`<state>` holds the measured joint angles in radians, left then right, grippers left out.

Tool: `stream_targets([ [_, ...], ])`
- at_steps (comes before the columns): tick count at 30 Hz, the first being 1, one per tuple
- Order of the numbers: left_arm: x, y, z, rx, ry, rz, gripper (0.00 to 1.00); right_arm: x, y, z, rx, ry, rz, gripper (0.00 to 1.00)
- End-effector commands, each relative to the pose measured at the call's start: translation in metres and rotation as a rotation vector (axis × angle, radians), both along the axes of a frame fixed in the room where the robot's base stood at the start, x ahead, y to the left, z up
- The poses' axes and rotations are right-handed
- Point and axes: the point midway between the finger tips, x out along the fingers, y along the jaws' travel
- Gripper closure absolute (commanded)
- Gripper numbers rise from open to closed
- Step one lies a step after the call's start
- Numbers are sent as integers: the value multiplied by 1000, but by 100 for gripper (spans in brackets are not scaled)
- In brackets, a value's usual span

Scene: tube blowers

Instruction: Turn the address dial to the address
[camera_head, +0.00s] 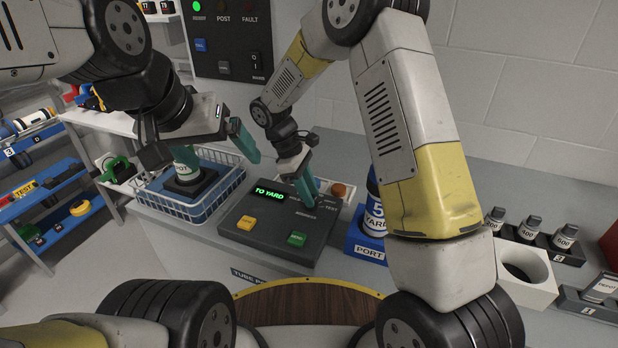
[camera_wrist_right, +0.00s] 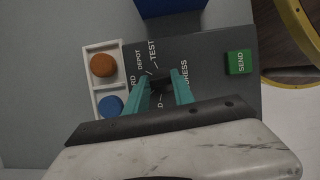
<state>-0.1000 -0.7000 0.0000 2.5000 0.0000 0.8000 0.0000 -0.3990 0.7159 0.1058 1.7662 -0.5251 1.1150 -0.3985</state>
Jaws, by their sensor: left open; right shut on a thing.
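The dark console (camera_head: 262,245) stands on the counter, and its green display (camera_head: 270,191) reads "TO YARD". The address dial (camera_wrist_right: 161,84) is a small dark knob, seen in the right wrist view with DEPOT, TEST and a partly hidden "RD" label around it. My right gripper (camera_wrist_right: 163,92) is shut on the dial, a teal finger on each side. In the head view my right gripper (camera_head: 308,192) comes down over the console's right side and hides the dial. My left gripper (camera_head: 222,160) is open above the wire basket, left of the console.
The console has a yellow button (camera_head: 246,223) and a green SEND button (camera_head: 297,239). A tray with orange (camera_wrist_right: 103,65) and blue (camera_wrist_right: 110,105) round tops adjoins it. The wire basket (camera_head: 195,211) holds a labelled canister. A blue port (camera_head: 364,243) stands to the right.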

Motion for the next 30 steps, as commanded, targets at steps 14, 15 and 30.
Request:
stream_targets([
  [14,0,0,0,0,0,0,8,1,0,1,2,-3,-67,100],
  [15,0,0,0,0,0,0,8,1,0,1,2,-3,-67,100],
  [30,0,0,0,0,0,0,8,1,0,0,1,-1,-67,49],
])
